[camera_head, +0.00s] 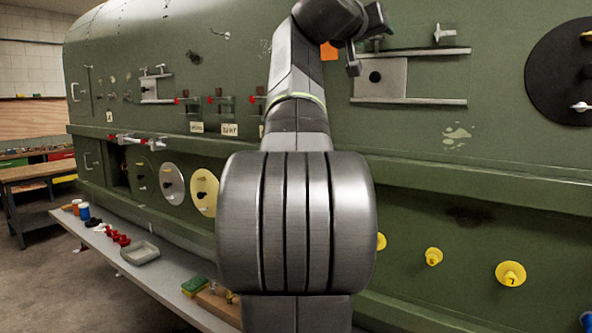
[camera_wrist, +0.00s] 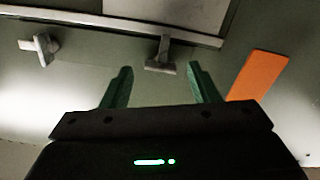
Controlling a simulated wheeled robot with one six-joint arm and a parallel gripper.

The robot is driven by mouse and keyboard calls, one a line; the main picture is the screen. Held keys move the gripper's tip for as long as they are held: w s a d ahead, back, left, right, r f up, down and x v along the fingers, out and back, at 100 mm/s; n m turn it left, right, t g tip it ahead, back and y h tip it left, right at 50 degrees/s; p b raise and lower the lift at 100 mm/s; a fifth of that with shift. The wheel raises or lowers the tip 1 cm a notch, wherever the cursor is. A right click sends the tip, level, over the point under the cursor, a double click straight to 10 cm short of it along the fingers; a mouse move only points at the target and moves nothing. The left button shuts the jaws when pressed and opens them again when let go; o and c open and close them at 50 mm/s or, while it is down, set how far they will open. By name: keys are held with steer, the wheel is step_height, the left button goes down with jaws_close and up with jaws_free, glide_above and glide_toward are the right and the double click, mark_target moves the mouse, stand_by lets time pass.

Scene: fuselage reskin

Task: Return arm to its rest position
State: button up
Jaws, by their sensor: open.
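My arm stands in front of the green fuselage (camera_head: 433,123) in the head view, folded upward at the center. My gripper (camera_wrist: 160,78) shows in the wrist view with its two green fingers apart and nothing between them. It faces the fuselage skin near a metal rail (camera_wrist: 105,20) with a small grey T-shaped clip (camera_wrist: 161,57) just beyond the fingertips. I cannot tell the exact gap to the clip. In the head view the gripper is at the top center, its fingers partly hidden by the arm.
An orange tag (camera_wrist: 258,75) is right of the fingers. A second grey clip (camera_wrist: 40,48) is at left. A sliding panel (camera_head: 381,77) sits between rails. A shelf (camera_head: 180,290) below holds a tray (camera_head: 140,253), red parts and a sponge (camera_head: 194,286).

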steer(key=s+a+n+b, duration=0.2)
steer(key=s+a+n, duration=0.3)
steer(key=s, duration=0.4)
steer(key=shift+a+n, duration=0.4)
steer(key=shift+a, duration=0.3)
steer(key=shift+f, duration=0.1)
